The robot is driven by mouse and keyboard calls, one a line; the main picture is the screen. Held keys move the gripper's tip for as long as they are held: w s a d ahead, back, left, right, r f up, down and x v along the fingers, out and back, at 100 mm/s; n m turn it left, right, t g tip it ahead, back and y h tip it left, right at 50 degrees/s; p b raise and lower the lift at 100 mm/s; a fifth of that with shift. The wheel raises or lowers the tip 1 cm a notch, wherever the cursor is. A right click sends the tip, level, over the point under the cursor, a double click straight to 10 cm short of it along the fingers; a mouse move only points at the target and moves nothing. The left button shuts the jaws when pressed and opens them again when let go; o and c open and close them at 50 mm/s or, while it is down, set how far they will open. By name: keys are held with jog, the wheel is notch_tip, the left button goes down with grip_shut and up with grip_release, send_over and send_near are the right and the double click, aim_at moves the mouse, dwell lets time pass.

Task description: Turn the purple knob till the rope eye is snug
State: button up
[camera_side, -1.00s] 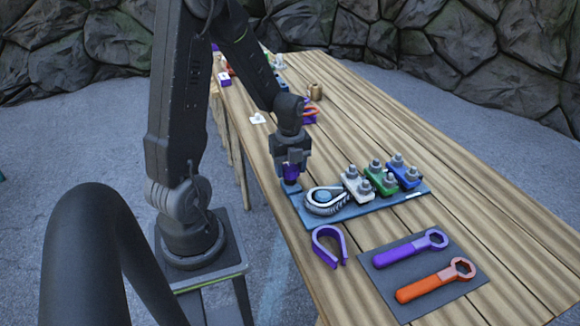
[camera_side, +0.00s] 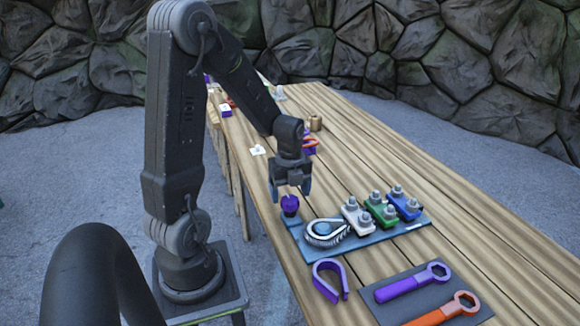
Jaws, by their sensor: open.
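The purple knob (camera_side: 290,204) stands upright at the left end of the blue base plate (camera_side: 372,243). The rope eye (camera_side: 326,232) is a white and grey loop around a blue thimble, lying on the plate just right of the knob. How tight it sits I cannot tell. White, green and blue clamps with grey nuts (camera_side: 381,209) stand on the plate to its right. Nothing is held.
A purple open clip (camera_side: 329,280) lies in front of the plate. A purple wrench (camera_side: 412,282) and an orange wrench (camera_side: 447,310) lie on a dark mat (camera_side: 384,308). Small items and a tan cup (camera_side: 315,122) are farther back. The wooden table's right side is clear.

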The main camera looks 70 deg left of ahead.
aim_at(290, 199)
notch_tip(290, 199, up, 11)
jog(key=shift+r, duration=0.15)
dwell(0.4)
jog(key=s+d+r+n+t, duration=0.2)
jog(key=s+d+r+n, duration=0.1)
jog(key=d+n, duration=0.6)
jog(key=s+d+r+n+t, duration=0.3)
jog(key=d+n, duration=0.6)
jog(key=d, duration=0.2)
jog(key=shift+t, duration=0.3)
jog(key=shift+s, duration=0.1)
